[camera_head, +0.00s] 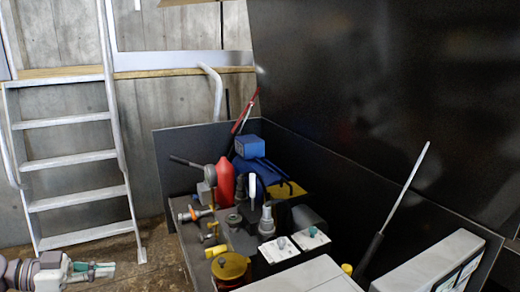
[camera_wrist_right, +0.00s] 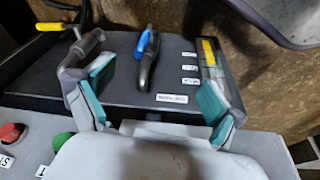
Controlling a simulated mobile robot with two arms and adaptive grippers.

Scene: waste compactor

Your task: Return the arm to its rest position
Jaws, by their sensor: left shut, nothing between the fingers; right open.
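My left gripper (camera_head: 105,269) is at the lower left of the head view, low over the brown floor. Its green-padded fingers are together with nothing between them, and it is apart from the equipment. My right gripper (camera_wrist_right: 155,85) shows in the right wrist view. Its two green-padded fingers are spread wide. A dark labelled panel (camera_wrist_right: 120,98) lies beyond them, and a blue and black handle (camera_wrist_right: 148,55) appears between them. I cannot make out the right gripper in the head view.
A dark control bench with a red bottle-shaped item (camera_head: 225,184), a blue box (camera_head: 249,147) and a yellow cap (camera_head: 230,267) fills the middle. A ladder (camera_head: 78,156) stands at left. A tall black panel (camera_head: 400,90) rises at right. Red (camera_wrist_right: 12,133) and green (camera_wrist_right: 62,141) buttons show in the wrist view.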

